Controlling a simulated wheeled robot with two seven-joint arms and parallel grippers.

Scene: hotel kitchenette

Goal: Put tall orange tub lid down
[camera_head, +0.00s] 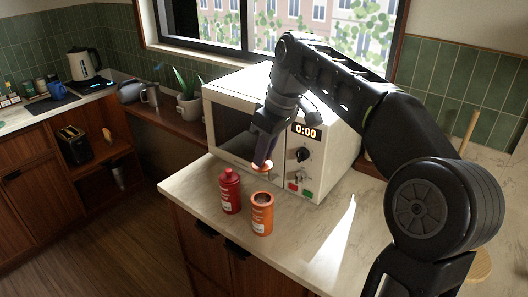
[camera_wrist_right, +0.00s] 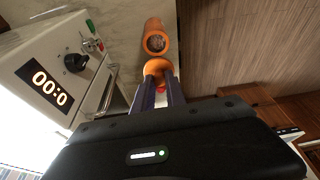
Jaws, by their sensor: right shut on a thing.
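The tall orange tub (camera_head: 262,214) stands upright and open on the marble counter. Its dark round opening faces up, and it also shows in the right wrist view (camera_wrist_right: 155,42). My right gripper (camera_head: 264,160) is shut on the orange lid (camera_head: 262,166) and holds it in the air above and behind the tub, in front of the microwave. In the right wrist view the lid (camera_wrist_right: 157,68) sits between the two fingertips, apart from the tub. My left gripper is not in view.
A red bottle (camera_head: 230,191) stands just left of the tub. The white microwave (camera_head: 326,165) stands close behind. Bare marble counter (camera_head: 310,230) lies to the tub's right, and the counter's front edge is close to the tub.

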